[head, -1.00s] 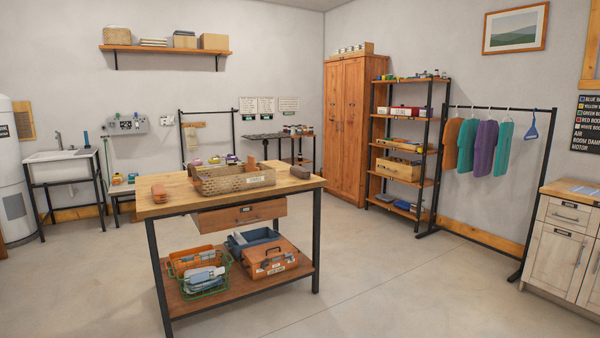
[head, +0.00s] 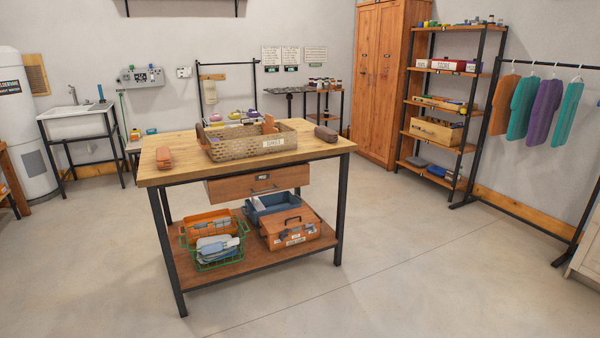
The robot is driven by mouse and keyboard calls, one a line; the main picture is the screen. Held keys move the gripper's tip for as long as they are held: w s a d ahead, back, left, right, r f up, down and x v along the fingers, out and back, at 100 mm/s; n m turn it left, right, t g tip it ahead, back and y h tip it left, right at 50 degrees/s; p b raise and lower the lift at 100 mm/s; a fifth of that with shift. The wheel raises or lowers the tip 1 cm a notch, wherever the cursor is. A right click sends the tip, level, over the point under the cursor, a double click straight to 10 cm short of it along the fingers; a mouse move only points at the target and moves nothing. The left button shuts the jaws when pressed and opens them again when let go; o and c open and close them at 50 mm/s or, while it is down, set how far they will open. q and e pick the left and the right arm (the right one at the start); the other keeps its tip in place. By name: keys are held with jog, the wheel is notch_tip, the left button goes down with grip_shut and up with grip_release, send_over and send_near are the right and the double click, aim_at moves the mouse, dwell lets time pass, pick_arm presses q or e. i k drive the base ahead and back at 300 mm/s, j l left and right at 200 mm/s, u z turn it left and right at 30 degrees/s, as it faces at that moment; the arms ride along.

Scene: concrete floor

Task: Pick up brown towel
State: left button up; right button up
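A small dark brown bundle (head: 326,134) lies on the right end of the wooden worktable top (head: 170,178); it may be a rolled towel, but it is too small to be sure. A reddish-brown bundle (head: 164,158) lies near the left end of the same top. A woven basket (head: 225,150) with a white label stands between them, with a reddish-brown piece (head: 269,124) and colored items at or behind its rim. Neither of my grippers shows in the head view.
The table has a drawer (head: 258,185) and a lower shelf with a green wire basket (head: 218,262), an orange toolbox (head: 290,230) and a blue bin (head: 270,205). A shelf rack (head: 445,100) and clothes rail (head: 540,66) stand right. The floor in front is clear.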

aim_at(328, 134)
jog(key=i+z, duration=0.35)
jog(key=i, duration=1.35)
